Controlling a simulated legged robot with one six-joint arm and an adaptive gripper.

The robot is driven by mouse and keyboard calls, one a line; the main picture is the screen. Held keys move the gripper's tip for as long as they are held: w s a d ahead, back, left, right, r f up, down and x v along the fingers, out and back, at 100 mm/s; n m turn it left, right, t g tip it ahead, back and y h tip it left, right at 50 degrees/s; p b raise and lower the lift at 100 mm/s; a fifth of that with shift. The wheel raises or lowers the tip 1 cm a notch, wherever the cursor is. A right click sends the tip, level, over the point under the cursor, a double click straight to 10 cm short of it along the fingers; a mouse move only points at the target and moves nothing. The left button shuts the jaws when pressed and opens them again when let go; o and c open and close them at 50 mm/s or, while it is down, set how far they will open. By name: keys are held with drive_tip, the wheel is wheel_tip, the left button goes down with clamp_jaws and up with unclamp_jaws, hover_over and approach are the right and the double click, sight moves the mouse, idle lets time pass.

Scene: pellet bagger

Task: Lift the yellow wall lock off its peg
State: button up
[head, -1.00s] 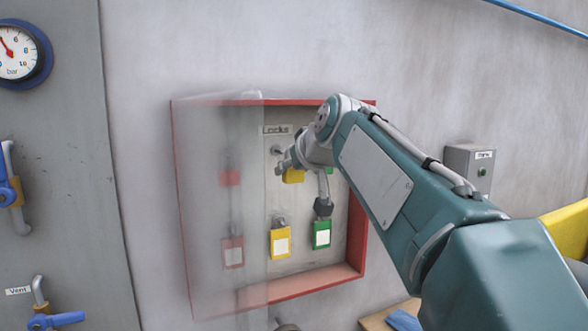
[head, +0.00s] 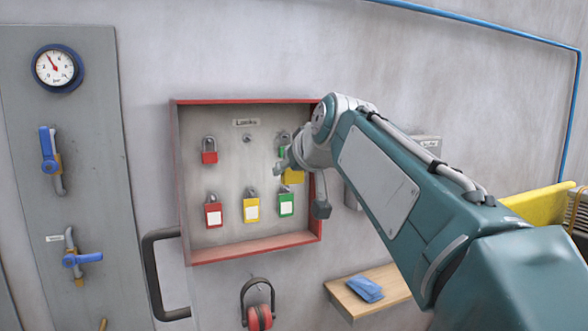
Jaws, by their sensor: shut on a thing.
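A yellow lock (head: 292,176) shows just below my gripper (head: 283,164), which is shut on it; my wrist and fingers hide its upper part. The top middle peg (head: 247,138) of the red-framed lock box (head: 246,254) is bare. The held lock appears in front of the top right of the box, apart from that peg. A green lock (head: 281,152) there is mostly hidden behind my gripper. A second yellow lock (head: 251,210) with a white label hangs in the bottom row.
Red locks hang at top left (head: 209,157) and bottom left (head: 213,215), a green lock (head: 286,204) at bottom right. A black handle (head: 152,275) and red ear defenders (head: 258,316) are below. A wooden shelf (head: 385,292) holds blue cloth (head: 365,289). Left wall panel has valves.

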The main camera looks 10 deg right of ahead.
drive_tip(key=shift+s+r, duration=0.4)
drive_tip(key=shift+r, duration=0.1)
drive_tip(key=shift+d, duration=0.1)
idle(0.3)
drive_tip(key=s+d, duration=0.1)
drive_tip(key=s, duration=0.9)
drive_tip(key=shift+d, duration=0.4)
idle(1.1)
drive_tip(key=shift+w, duration=0.1)
